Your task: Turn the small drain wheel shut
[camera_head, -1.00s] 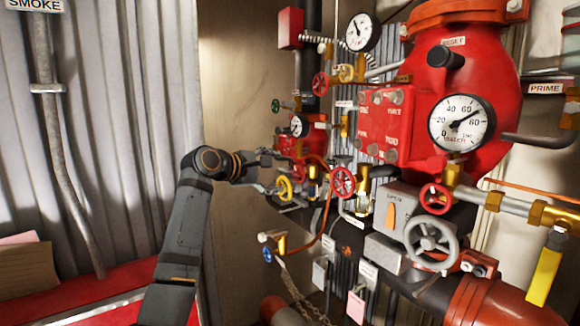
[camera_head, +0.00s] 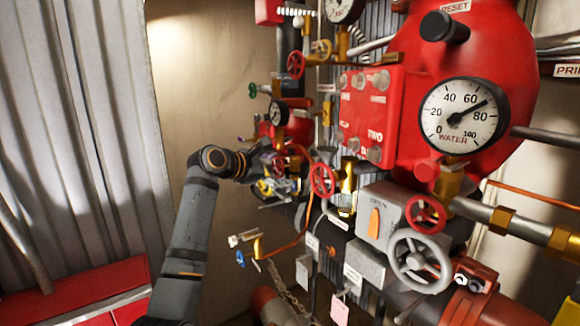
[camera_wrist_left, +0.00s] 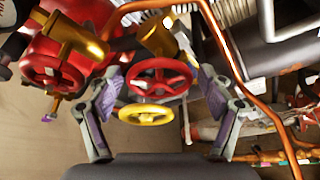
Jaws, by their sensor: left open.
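Several small handwheels show, and I can read no drain label on any of them. In the left wrist view a small red wheel (camera_wrist_left: 160,78) lies between the open fingers of my left gripper (camera_wrist_left: 160,92). A yellow wheel (camera_wrist_left: 145,113) sits nearer the palm, also between the fingers. No finger clearly touches either wheel. In the head view my left gripper (camera_head: 281,176) is at the lower pipework, over the yellow wheel (camera_head: 264,188), which it partly hides. A red wheel (camera_head: 322,180) stands just right of it. My right gripper is not in view.
A large grey wheel (camera_head: 419,261) and another red wheel (camera_head: 425,213) are at the right. A blue wheel (camera_head: 240,258) sits below the gripper. A copper pipe (camera_wrist_left: 232,70) runs close beside the right finger. Bare wall (camera_head: 215,90) lies left of the pipework.

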